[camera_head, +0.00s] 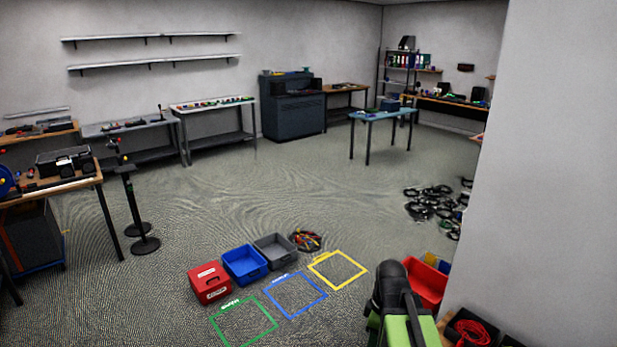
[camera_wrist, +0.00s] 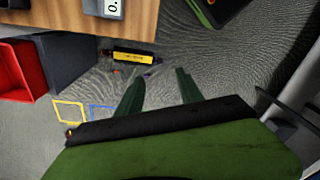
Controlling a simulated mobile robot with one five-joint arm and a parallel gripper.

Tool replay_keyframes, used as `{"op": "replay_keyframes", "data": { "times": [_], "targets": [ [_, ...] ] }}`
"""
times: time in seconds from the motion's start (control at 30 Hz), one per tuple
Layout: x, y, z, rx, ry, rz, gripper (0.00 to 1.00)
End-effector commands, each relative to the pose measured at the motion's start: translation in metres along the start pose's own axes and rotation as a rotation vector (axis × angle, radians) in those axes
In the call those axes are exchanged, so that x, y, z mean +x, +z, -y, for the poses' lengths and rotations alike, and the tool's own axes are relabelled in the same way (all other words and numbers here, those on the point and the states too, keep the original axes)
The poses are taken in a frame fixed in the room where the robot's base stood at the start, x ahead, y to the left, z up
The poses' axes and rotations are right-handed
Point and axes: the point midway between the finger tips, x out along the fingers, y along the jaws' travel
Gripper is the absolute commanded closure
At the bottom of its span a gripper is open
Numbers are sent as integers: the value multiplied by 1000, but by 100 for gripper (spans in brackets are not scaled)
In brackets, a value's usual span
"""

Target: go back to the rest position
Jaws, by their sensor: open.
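My gripper (camera_wrist: 163,76) shows in the wrist view as two dark green fingers. They are spread apart with nothing between them but grey floor behind, so it is open and empty. A dark bar and a green body of my arm fill the lower part of that view. In the head view, a black and green part of my arm stands at the lower right, in front of a red bin (camera_head: 427,284); the fingertips cannot be made out there.
On the floor are a red box (camera_head: 210,283), a blue bin (camera_head: 245,265), a grey bin (camera_head: 275,251) and green, blue and yellow outlines. A wooden surface (camera_wrist: 60,18) is close at the wrist view's upper left. A wall (camera_head: 555,170) rises at right. The middle floor is clear.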

Motion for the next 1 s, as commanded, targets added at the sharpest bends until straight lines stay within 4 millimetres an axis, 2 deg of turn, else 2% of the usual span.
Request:
{"op": "replay_keyframes", "data": {
  "times": [0.03,0.13,0.23,0.4,0.5,0.63,1.0],
  "targets": [
    [12,-20,18,48,2,8,56],
    [17,-41,38,215,12,21,56],
    [16,-42,46,427,25,28,56],
    [15,-35,46,785,47,31,56],
    [15,-35,45,934,53,28,56],
    [15,-35,44,1014,54,26,56],
    [15,-35,44,1015,53,26,56]
  ]
}}
